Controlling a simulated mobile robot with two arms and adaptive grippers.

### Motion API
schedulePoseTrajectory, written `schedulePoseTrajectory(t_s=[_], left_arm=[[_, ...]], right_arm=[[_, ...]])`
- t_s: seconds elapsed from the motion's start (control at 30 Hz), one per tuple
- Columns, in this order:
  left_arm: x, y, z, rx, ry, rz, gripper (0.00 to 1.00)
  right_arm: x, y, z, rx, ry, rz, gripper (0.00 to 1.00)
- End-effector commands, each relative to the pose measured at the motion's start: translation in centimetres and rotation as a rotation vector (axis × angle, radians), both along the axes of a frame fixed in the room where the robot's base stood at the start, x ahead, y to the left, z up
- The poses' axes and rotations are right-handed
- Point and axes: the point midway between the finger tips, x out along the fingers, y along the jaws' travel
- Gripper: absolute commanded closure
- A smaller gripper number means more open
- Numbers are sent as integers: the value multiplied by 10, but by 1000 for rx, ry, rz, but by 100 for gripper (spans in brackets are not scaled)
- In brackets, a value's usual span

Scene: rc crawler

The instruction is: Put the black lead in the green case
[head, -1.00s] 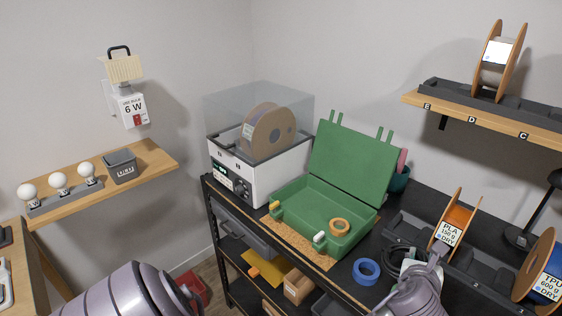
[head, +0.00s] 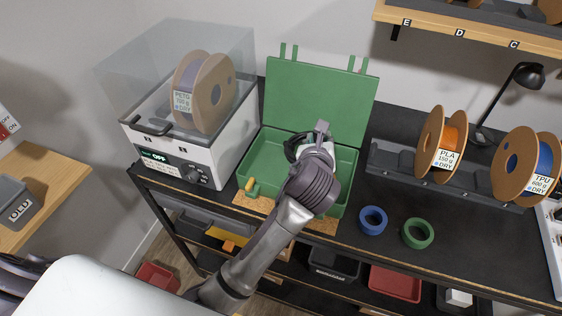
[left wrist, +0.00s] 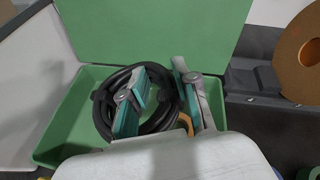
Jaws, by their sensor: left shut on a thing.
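The green case (head: 345,172) stands open on the bench with its lid (head: 318,100) tilted up at the back. My left gripper (head: 318,145) is over the case and shut on the coiled black lead (head: 295,146). In the left wrist view the lead (left wrist: 112,85) is a thick loop around and behind the teal-edged fingers (left wrist: 158,85), within the outline of the case (left wrist: 65,115). I cannot tell whether the lead touches the case floor. My forearm hides part of the case in the head view. My right gripper is not in view.
An orange tape roll (left wrist: 186,123) is in the case, mostly hidden. A dryer box (head: 190,145) stands left of the case. Blue tape (head: 373,220), green tape (head: 418,233) and a dark rack with spools (head: 440,145) are to the right. The bench front is partly clear.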

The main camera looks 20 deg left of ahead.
Motion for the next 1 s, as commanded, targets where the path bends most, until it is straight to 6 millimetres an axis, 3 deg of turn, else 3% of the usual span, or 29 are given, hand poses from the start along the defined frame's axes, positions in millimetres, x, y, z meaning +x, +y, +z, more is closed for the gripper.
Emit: schedulePoseTrajectory(t_s=[0.2,0.37,0.5,0.73,1.0], left_arm=[[-16,50,-28,3,2,3,100],[-22,71,-42,2,1,1,100],[-24,77,-50,-1,0,0,100],[-24,77,-82,-1,1,2,100],[-23,77,-87,0,-3,0,100]], right_arm=[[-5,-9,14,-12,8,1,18],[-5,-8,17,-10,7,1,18],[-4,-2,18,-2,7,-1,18],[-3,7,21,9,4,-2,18],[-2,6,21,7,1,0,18]])
